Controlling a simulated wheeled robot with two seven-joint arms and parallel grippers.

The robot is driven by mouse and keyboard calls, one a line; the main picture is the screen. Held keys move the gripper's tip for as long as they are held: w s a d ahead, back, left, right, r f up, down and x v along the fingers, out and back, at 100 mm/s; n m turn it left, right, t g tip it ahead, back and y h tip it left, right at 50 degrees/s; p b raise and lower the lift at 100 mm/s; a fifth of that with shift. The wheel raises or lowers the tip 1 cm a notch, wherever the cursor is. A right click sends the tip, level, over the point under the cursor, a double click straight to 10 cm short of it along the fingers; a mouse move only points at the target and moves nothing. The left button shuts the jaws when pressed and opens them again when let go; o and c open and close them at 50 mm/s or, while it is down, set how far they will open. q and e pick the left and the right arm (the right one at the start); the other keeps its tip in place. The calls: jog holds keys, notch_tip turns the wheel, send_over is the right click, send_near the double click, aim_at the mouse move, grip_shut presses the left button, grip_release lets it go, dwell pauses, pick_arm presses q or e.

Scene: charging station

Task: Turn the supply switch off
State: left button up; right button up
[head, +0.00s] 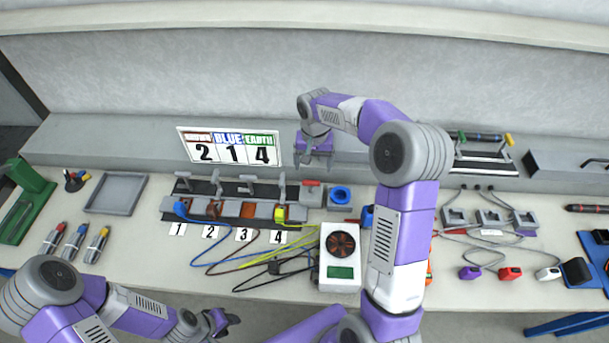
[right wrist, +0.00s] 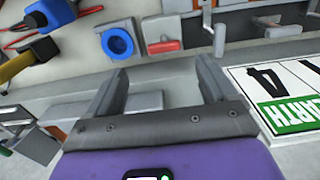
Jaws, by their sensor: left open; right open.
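The supply switch, a grey box with a red handle (head: 311,184), stands at the right end of the row of terminals on the bench. The red handle also shows in the right wrist view (right wrist: 164,47), just beyond the fingertips. My right gripper (head: 315,163) is open and empty, above and behind the switch, apart from it. In the right wrist view its two fingers (right wrist: 158,82) are spread with nothing between them. My left gripper (head: 218,324) is open and empty at the bottom front edge, far from the switch.
A blue round socket (head: 340,195) sits right of the switch, also in the right wrist view (right wrist: 117,42). Grey levers (head: 281,187) stand to its left. A number sign (head: 228,148) is behind. A white fan box (head: 340,257) and loose cables lie in front.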

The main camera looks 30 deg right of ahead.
aim_at(311, 181)
jog(key=shift+w+f+b, duration=0.15)
jog(key=shift+w+f, duration=0.15)
jog(key=shift+f, duration=0.2)
jog(key=shift+w+f+b, duration=0.15)
jog(key=shift+w+f, duration=0.15)
jog(key=shift+f, duration=0.2)
pick_arm(q)
jog(key=shift+w+f+b, duration=0.25)
jog(key=shift+f, duration=0.3)
jog(key=shift+w+f+b, duration=0.2)
jog(key=shift+f, duration=0.35)
pick_arm(e)
jog(key=shift+s+f, duration=0.15)
jog(key=shift+f, duration=3.2)
jog(key=c, duration=1.1)
jog(key=shift+o, duration=0.2)
